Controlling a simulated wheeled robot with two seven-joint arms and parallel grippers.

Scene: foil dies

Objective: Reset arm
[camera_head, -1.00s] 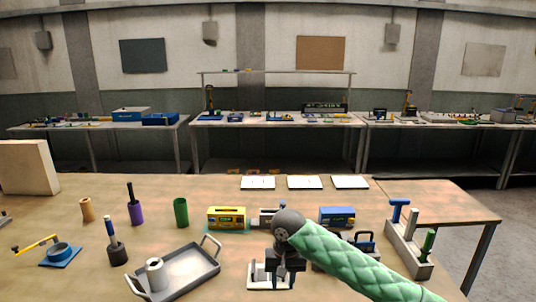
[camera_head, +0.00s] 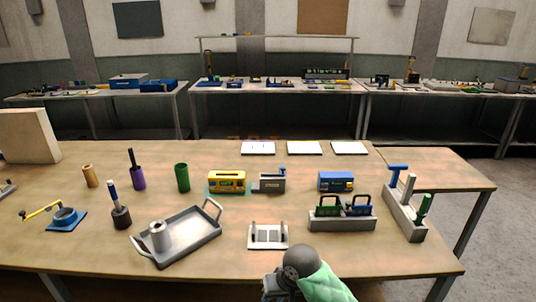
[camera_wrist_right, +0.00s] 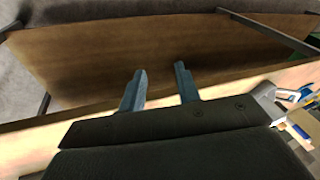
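My right arm, in a green quilted sleeve, reaches in at the bottom of the head view. Its gripper (camera_head: 272,290) is at the table's front edge and partly cut off by the frame. In the right wrist view the two fingers of this gripper (camera_wrist_right: 160,68) stand apart with nothing between them, with the wooden table's edge beyond. A small light holder with two uprights (camera_head: 268,236) stands on the table just beyond the gripper, apart from it. My left gripper is not in view.
A grey two-handled tray (camera_head: 195,240) holding a metal roll (camera_head: 158,236) lies left of the holder. A rack with green and blue handles (camera_head: 342,218) and a long grey block (camera_head: 405,215) stand right. A yellow box (camera_head: 227,182) and blue box (camera_head: 336,181) stand farther back.

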